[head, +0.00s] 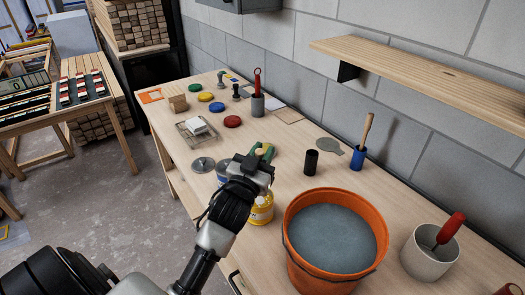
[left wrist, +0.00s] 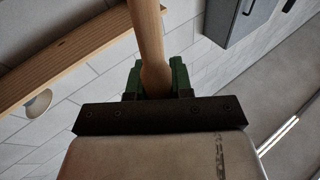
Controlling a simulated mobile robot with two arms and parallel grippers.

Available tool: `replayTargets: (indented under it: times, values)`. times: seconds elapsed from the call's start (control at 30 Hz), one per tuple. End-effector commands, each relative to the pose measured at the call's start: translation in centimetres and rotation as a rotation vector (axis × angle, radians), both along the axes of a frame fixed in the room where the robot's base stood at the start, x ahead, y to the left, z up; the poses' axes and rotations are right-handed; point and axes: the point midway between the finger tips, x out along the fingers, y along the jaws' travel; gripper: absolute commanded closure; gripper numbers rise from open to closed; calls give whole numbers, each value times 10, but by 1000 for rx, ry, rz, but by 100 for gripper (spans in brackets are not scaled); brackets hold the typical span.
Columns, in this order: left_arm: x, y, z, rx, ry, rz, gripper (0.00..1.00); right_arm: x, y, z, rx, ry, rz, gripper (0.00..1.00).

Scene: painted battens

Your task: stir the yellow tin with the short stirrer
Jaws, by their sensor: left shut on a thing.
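My left gripper (head: 264,153) is shut on a pale wooden rod, probably the short stirrer. In the left wrist view the rod (left wrist: 147,30) stands between the green fingers (left wrist: 157,78) and runs out of the top of the picture. In the head view it is almost wholly hidden by the gripper. The yellow tin (head: 262,208) stands on the bench just below my gripper in the picture. My wrist covers part of it, and its opening is hidden. I cannot tell whether the rod is in the tin. My right gripper is not in view.
An orange bucket (head: 300,225) of grey liquid stands right of the tin. A blue tin (head: 224,170) and a round lid (head: 203,164) are at the left. A black cup (head: 311,162), a blue holder (head: 358,158) and a white pot (head: 425,262) stand nearby. A wooden shelf (head: 430,75) overhangs.

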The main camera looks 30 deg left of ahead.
Motion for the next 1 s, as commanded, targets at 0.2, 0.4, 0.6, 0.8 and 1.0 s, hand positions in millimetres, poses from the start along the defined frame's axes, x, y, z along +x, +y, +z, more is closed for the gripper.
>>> replayTargets:
  times: [0.2,0.4,0.6,0.8,1.0]
  values:
    - [2,1,-21,-1,1,0,100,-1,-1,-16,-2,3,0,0]
    - [4,3,-36,-1,0,1,100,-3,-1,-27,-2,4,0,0]
    - [7,5,-52,-1,0,1,100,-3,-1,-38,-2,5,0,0]
    - [9,7,-65,-1,0,1,100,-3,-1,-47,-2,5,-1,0]
    - [10,8,-69,-1,-1,1,100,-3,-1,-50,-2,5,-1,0]
